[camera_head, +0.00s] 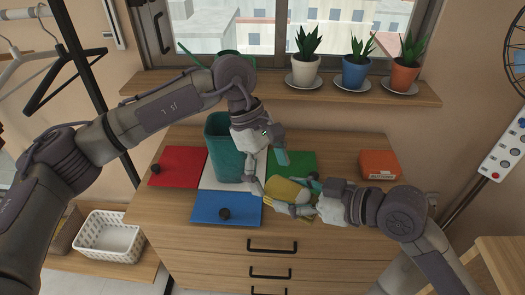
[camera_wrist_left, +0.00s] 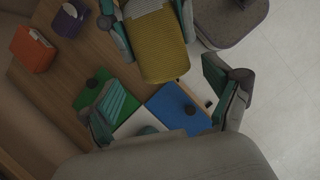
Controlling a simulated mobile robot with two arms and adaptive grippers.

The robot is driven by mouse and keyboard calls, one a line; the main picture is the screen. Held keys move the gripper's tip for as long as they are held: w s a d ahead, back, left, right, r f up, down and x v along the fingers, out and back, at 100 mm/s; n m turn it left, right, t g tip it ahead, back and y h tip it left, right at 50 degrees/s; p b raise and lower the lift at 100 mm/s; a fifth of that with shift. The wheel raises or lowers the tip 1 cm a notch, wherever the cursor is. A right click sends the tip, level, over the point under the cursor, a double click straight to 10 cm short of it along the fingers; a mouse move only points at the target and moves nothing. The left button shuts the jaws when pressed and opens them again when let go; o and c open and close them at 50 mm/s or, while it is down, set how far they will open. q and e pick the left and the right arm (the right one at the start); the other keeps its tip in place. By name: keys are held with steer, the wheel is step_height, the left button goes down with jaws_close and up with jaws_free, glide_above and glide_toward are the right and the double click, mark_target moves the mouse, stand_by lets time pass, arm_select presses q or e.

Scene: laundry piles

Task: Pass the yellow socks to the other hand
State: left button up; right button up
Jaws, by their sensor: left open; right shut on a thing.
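The yellow socks (camera_head: 287,187) are a folded yellow bundle above the right part of the dresser top. My right gripper (camera_head: 297,196) is shut on them from the right. In the left wrist view the socks (camera_wrist_left: 160,45) show ribbed yellow cloth with a paler grey part at the top, between the right gripper's teal-padded fingers. My left gripper (camera_head: 269,172) is open and empty, just left of the socks with its fingers pointing down towards them. In the left wrist view its two fingers (camera_wrist_left: 165,105) are wide apart, with the socks beyond them.
On the dresser (camera_head: 330,215) lie red (camera_head: 178,160), blue (camera_head: 240,208), green (camera_head: 296,160) and white panels. A teal bin (camera_head: 222,150) stands behind the left arm. An orange box (camera_head: 380,165) is at the right. Potted plants (camera_head: 354,70) line the sill.

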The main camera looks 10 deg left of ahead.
mark_target(273, 180)
arm_select(q)
steer(key=shift+x, duration=1.65)
steer(key=c, duration=1)
steer(key=shift+c, duration=1.1)
arm_select(e)
steer(key=o, duration=1.2)
